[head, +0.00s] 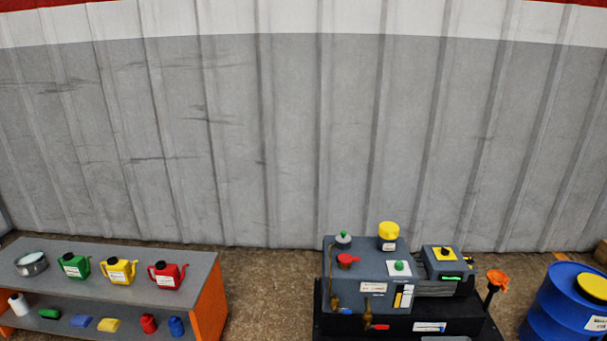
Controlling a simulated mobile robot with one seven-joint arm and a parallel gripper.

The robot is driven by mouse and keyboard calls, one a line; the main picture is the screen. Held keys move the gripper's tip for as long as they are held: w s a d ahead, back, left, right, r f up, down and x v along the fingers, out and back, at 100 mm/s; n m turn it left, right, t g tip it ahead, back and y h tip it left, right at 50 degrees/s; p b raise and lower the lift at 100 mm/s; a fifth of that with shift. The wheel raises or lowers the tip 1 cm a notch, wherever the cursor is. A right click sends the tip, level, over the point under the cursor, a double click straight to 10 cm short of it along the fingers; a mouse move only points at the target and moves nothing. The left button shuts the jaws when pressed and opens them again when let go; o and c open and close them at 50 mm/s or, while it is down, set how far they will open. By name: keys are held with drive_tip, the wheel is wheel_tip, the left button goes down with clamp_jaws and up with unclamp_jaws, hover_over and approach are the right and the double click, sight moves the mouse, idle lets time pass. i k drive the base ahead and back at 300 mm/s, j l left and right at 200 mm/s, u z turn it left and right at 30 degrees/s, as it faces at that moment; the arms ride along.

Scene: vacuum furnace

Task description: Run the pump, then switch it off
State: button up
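The pump (375,272) is a grey machine on a black base at the lower right. A yellow cap (389,230) stands on its top, with a red cap (348,259) at the left and a green knob (399,267) on a white plate. A dark knob (446,252) sits on a yellow plate on the box at its right end. A bright green strip (451,278) shows below that plate; I cannot tell whether it is a lit lamp. A red-handled tap (379,327) is low on the front. My gripper is not in view.
A grey-topped bench (130,258) with orange ends stands at left, holding a metal pan (31,263) and green, yellow and red cans. Bottles and cloths lie on its lower shelf. An orange funnel (497,280) and blue drum (562,303) are right. Floor between bench and pump is clear.

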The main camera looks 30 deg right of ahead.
sight(445, 252)
drive_tip(key=z, duration=1.7)
drive_tip(key=i+l, duration=0.15)
drive_tip(key=i, duration=0.35)
drive_tip(key=i+l+u, duration=0.15)
drive_tip(key=i, duration=0.35)
drive_tip(key=i+l, duration=0.25)
drive_tip(key=i, duration=0.25)
drive_tip(key=i+l+u, duration=0.15)
drive_tip(key=i, duration=0.35)
drive_tip(key=l, duration=0.1)
